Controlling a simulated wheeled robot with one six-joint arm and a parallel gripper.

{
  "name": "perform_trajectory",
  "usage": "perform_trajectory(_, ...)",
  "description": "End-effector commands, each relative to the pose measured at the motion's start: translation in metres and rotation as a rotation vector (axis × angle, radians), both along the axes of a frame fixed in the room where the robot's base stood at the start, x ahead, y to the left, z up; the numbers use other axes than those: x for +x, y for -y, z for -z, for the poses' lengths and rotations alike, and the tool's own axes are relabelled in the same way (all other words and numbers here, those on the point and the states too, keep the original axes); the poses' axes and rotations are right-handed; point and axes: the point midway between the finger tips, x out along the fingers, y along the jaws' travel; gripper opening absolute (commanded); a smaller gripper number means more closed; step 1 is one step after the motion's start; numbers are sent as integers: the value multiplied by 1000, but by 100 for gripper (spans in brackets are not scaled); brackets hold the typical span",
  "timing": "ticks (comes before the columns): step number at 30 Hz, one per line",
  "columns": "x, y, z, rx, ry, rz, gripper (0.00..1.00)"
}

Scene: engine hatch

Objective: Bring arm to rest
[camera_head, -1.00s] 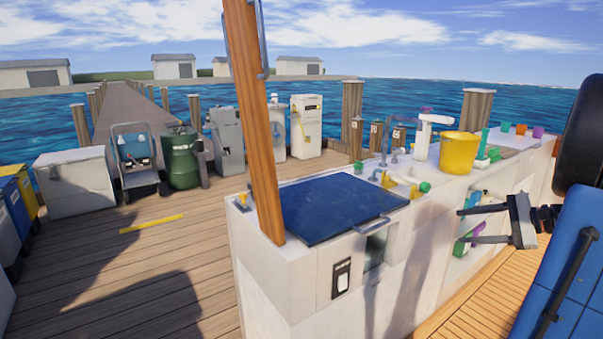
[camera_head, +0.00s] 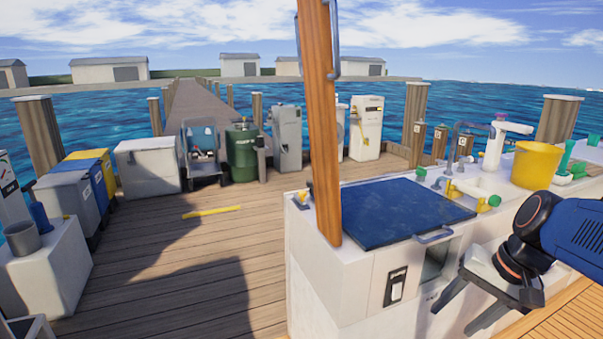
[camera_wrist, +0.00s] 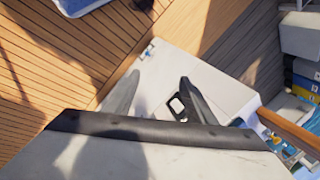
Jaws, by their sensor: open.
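My gripper (camera_head: 462,312) is at the lower right of the head view, in front of the white counter's side. Its two grey fingers are apart and nothing is between them. In the wrist view my gripper (camera_wrist: 158,98) points down with its fingers spread, over the counter side and the wooden floor. My blue arm comes in from the right edge of the head view.
The white counter (camera_head: 345,285) carries a blue hatch lid (camera_head: 400,210), lying closed, with a handle. A wooden post (camera_head: 322,130) rises at its corner. A yellow bucket (camera_head: 536,165) stands at the counter's right. The dock planks (camera_head: 190,270) at left are mostly clear.

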Motion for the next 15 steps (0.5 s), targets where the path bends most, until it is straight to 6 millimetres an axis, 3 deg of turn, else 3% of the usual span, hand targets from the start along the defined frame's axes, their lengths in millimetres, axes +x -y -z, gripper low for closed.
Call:
perform_trajectory(9,-46,-21,12,-271,129,-283,50)
perform_trajectory(15,-61,-23,15,-394,213,-415,50)
